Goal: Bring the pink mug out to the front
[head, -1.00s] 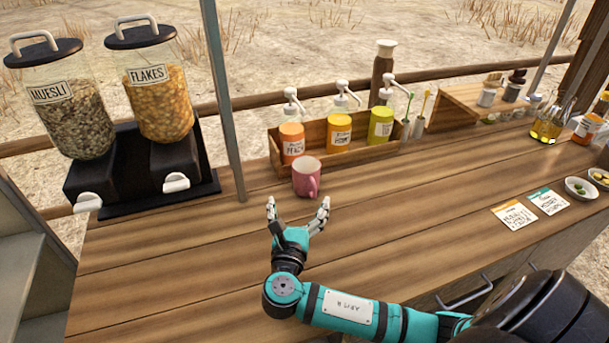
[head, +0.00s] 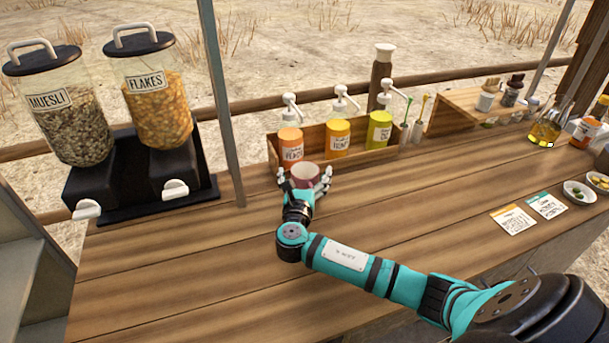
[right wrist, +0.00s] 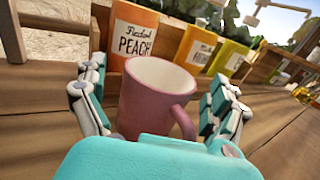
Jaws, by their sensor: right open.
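The pink mug (head: 305,173) stands upright on the wooden counter, just in front of the wooden bottle rack. In the right wrist view the mug (right wrist: 150,97) has its handle toward the near right. My right gripper (head: 305,180) is open, with its fingers on either side of the mug. In the right wrist view the right gripper (right wrist: 157,105) shows a finger left and a finger right of the mug, and small gaps seem to remain. The mug's lower part is hidden by the gripper in the head view. My left gripper is not in view.
The rack (head: 350,158) holds pump bottles, including an orange peach one (head: 291,150), close behind the mug. Cereal dispensers (head: 150,110) and a post (head: 222,110) stand to the left. Two cards (head: 513,220) and small bowls lie right. The counter's front middle is clear.

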